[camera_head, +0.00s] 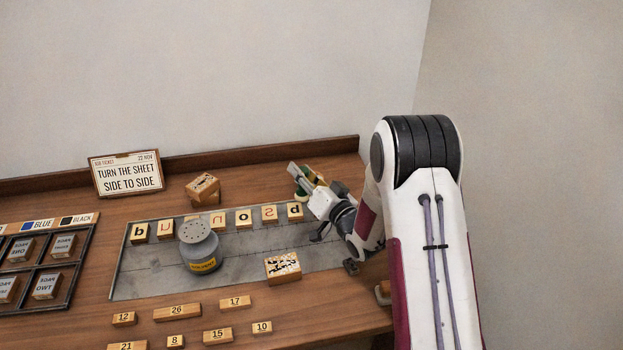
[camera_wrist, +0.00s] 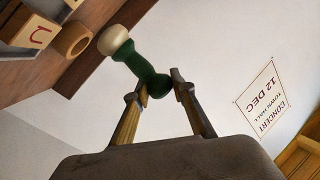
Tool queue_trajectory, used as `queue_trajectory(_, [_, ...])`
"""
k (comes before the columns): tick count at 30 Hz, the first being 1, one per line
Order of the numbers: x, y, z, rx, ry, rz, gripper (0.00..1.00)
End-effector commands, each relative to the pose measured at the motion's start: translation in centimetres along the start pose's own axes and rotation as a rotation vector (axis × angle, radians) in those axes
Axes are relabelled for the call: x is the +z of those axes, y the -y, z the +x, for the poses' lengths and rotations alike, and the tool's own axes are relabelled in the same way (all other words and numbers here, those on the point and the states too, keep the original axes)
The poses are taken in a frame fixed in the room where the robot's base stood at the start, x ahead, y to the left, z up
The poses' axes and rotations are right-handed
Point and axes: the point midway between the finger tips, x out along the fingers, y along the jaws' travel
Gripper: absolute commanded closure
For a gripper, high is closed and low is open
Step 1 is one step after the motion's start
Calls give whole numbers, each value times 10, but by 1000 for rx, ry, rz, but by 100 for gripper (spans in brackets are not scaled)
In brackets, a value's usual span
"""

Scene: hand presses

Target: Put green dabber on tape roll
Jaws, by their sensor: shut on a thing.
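The green dabber (camera_wrist: 140,66) has a cream rounded end and a dark green body. My gripper (camera_wrist: 160,88) is shut on its green end in the wrist view, with the cream end pointing away toward the upper left. A brown ring, apparently the tape roll (camera_wrist: 73,40), lies just beyond the cream end in that view. A gap shows between them there; I cannot tell the height. In the head view my gripper (camera_head: 306,181) is at the back right of the table, with a bit of green showing at its fingers. I cannot make out the tape roll there.
A grey bed (camera_head: 126,284) holds a row of letter blocks (camera_head: 203,224), a grey jar (camera_head: 199,245) and a patterned block (camera_head: 283,267). A stacked pair of blocks (camera_head: 203,188) and a sign (camera_head: 126,173) stand behind. Numbered blocks (camera_head: 178,312) lie in front.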

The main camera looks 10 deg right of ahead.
Motion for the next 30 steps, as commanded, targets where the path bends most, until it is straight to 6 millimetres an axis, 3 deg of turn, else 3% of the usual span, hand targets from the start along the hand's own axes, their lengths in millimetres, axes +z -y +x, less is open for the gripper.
queue_trajectory(18, [-46, -42, 93, 134, -87, -13, 100])
queue_trajectory(30, [-80, -71, 122, 231, -141, -23, 100])
